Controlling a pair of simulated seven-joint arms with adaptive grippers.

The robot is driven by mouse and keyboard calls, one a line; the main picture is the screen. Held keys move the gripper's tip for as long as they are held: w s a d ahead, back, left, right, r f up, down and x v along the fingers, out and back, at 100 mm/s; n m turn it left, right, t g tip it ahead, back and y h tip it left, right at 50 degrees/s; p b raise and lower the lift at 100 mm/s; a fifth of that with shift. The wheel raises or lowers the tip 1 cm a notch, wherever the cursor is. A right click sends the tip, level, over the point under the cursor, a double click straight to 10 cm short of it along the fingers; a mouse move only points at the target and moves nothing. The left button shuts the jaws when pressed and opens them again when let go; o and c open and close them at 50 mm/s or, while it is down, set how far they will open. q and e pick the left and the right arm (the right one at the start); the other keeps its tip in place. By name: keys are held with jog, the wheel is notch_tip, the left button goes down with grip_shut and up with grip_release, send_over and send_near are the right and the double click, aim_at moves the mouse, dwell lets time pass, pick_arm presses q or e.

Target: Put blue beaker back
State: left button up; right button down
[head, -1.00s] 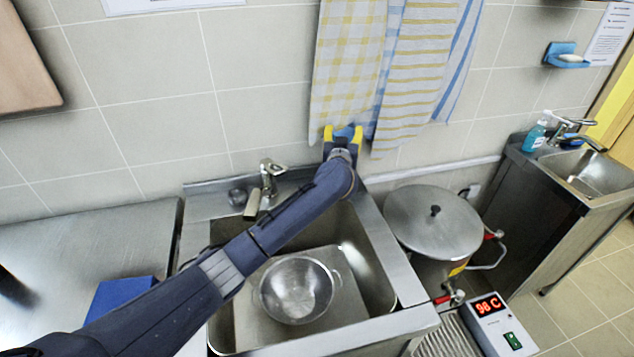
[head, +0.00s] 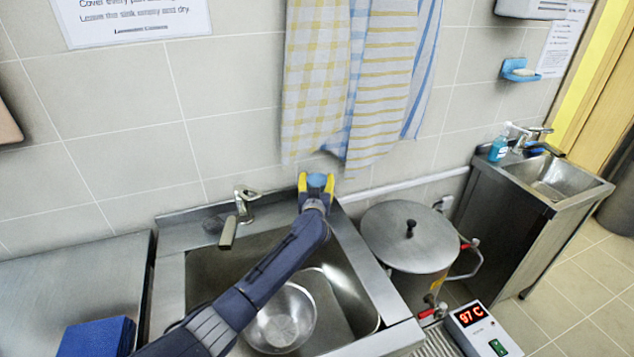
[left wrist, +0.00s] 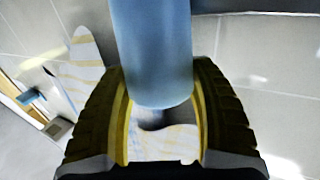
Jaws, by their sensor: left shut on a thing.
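My left gripper (head: 316,184) is at the back right corner of the sink, near the tiled wall and below the hanging towels. Its yellow fingers are shut on the blue beaker (head: 317,180), of which only a small part shows in the head view. In the left wrist view the beaker (left wrist: 152,50) is a smooth light blue cylinder between the two fingers (left wrist: 160,112). I cannot tell from these views whether it touches any surface. My right gripper is in neither view.
The steel sink (head: 365,255) holds a metal bowl (head: 283,318), partly behind my left arm. A tap (head: 240,212) stands at its back edge. A lidded stockpot (head: 408,238) stands right of the sink. Towels (head: 375,80) hang above. A blue block-like thing (head: 100,338) lies on the left counter.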

pick_arm(q)
jog(key=shift+f, duration=0.2)
jog(key=o, duration=1.1)
jog(key=shift+s+r, duration=0.1)
jog(key=shift+s+a, duration=0.1)
jog(key=shift+s, duration=1.85)
